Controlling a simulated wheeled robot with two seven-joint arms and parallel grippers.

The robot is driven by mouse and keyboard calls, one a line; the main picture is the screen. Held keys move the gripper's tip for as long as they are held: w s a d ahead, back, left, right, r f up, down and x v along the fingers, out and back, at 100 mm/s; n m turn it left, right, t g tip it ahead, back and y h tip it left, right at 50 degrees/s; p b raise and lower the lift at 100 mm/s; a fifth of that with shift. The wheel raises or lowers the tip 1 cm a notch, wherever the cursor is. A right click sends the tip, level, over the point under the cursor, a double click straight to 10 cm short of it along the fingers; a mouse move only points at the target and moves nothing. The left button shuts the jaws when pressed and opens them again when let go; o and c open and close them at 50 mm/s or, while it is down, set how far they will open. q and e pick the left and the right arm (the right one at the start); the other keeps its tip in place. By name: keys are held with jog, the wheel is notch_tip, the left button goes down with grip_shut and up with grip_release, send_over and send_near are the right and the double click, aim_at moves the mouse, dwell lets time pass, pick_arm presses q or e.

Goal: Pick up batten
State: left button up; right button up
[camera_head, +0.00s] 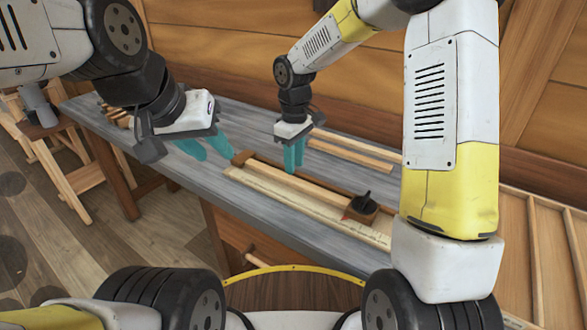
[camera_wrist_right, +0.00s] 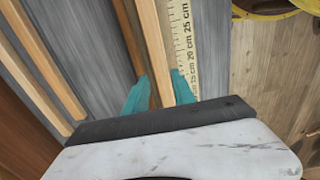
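A long, thin wooden batten (camera_wrist_right: 152,40) runs lengthwise on the grey bench, beside a pale ruler board with a centimetre scale (camera_wrist_right: 182,40). In the head view the ruler board (camera_head: 275,197) lies along the front side. My right gripper (camera_head: 293,158) points down at the strips. In the right wrist view its teal fingers (camera_wrist_right: 161,90) stand apart, one on each side of the batten, with little room to spare; contact is not clear. My left gripper (camera_head: 204,148) hangs over the bench's left part, fingers apart and empty.
Two loose wood strips (camera_head: 352,150) lie at the back of the grey bench (camera_head: 150,158). A wooden stand (camera_head: 62,150) is at the left. The wood-panelled wall rises behind.

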aim_at(293, 179)
notch_tip(293, 179, down, 5)
jog(key=shift+a+f, duration=0.1)
jog(key=shift+a, duration=0.05)
grip_shut()
